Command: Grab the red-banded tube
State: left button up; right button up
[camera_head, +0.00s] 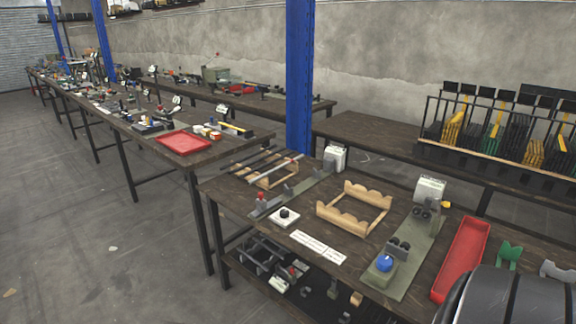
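Several long thin tubes (264,163) lie side by side across a wooden cradle at the back left of the near workbench (300,207). Some look dark and one looks light grey. At this size I cannot make out a red band on any of them. A second wooden cradle (354,207) stands empty near the middle of the bench. Neither of my grippers is in view.
A green-grey press base with a blue knob (384,263) and a red tray (463,258) stand to the right. A small white box with a black button (284,216) and a white label (318,247) lie near the front edge. A blue post (299,80) rises behind the bench.

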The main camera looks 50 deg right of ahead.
aim_at(286, 164)
jog(key=i+l+z, duration=0.25)
jog(key=z, duration=0.2)
jog(key=i+l+z, duration=0.25)
jog(key=z, duration=0.2)
jog(key=i+l+z, duration=0.15)
jog(key=i+z, duration=0.15)
jog(key=z, duration=0.15)
